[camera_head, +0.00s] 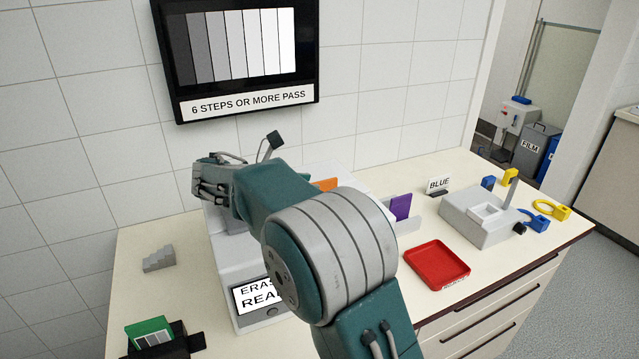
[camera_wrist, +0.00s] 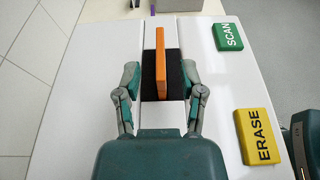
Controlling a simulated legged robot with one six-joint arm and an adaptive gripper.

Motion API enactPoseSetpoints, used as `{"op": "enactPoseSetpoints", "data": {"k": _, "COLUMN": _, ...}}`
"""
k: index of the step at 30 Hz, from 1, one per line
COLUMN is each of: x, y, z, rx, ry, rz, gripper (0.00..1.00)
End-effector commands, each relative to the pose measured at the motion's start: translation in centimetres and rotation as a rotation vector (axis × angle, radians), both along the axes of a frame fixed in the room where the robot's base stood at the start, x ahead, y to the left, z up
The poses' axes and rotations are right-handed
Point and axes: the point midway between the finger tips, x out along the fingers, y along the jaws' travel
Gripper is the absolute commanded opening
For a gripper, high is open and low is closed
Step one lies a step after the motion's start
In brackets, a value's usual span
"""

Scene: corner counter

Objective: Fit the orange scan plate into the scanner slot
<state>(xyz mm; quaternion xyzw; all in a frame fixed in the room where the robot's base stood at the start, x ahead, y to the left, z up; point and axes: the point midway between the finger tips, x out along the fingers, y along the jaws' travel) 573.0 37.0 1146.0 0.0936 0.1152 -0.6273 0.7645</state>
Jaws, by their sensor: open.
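The orange scan plate (camera_wrist: 160,65) stands on edge over a dark recess (camera_wrist: 149,90) in the white scanner top, in the wrist view. My gripper (camera_wrist: 159,77) is open, with one finger on each side of the plate and gaps between. How deep the plate sits cannot be told. In the head view my gripper (camera_head: 208,180) is at the left above the scanner (camera_head: 228,255). An orange patch (camera_head: 325,185) shows behind my arm, which hides much of the scanner. The scanner's screen (camera_head: 255,296) is partly covered and reads "ERA… REA…".
Green SCAN (camera_wrist: 228,36) and yellow ERASE (camera_wrist: 258,136) blocks sit right of the plate. A purple plate (camera_head: 401,206) stands in a holder to the right. A red tray (camera_head: 436,265) and a grey device (camera_head: 482,215) lie beyond. A green item (camera_head: 150,333) is at front left.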

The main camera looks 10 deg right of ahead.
Motion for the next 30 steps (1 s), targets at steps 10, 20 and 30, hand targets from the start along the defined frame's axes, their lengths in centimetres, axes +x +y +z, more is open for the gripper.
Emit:
{"op": "enactPoseSetpoints", "data": {"k": 10, "x": -1.2, "y": 6.5, "z": 1.9, "rx": 0.001, "ry": 0.001, "rz": 0.002, "gripper": 0.52}}
{"op": "enactPoseSetpoints", "data": {"k": 20, "x": -1.4, "y": 7.6, "z": 2.3, "rx": 0.002, "ry": 0.001, "rz": -0.001, "gripper": 0.52}}
{"op": "enactPoseSetpoints", "data": {"k": 30, "x": -1.9, "y": 6.9, "z": 2.6, "rx": 0.028, "ry": -0.015, "rz": -0.01, "gripper": 0.52}}
